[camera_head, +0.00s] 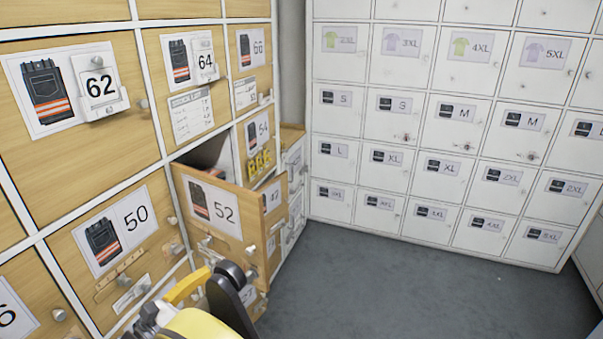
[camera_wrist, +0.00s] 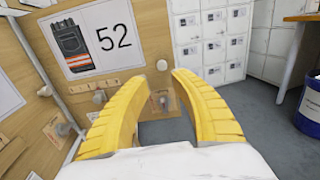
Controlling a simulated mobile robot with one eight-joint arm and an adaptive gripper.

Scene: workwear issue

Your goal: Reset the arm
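My gripper (camera_wrist: 157,78) shows in the wrist view as two yellow ribbed fingers, spread apart with nothing between them. In the head view one yellow finger (camera_head: 187,287) and part of my arm show at the bottom centre, in front of the wooden drawer wall. The drawer marked 52 (camera_head: 215,207) is pulled out from the wall and its top is open. In the wrist view the front of drawer 52 (camera_wrist: 95,35) is just beyond my fingers, up and to the left. I cannot tell whether a finger touches it.
Closed wooden drawers marked 62 (camera_head: 88,135), 50 (camera_head: 95,280) and 64 (camera_head: 192,90) surround the open one. White lockers (camera_head: 440,120) line the back. A blue bin (camera_wrist: 310,110) stands at the right in the wrist view.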

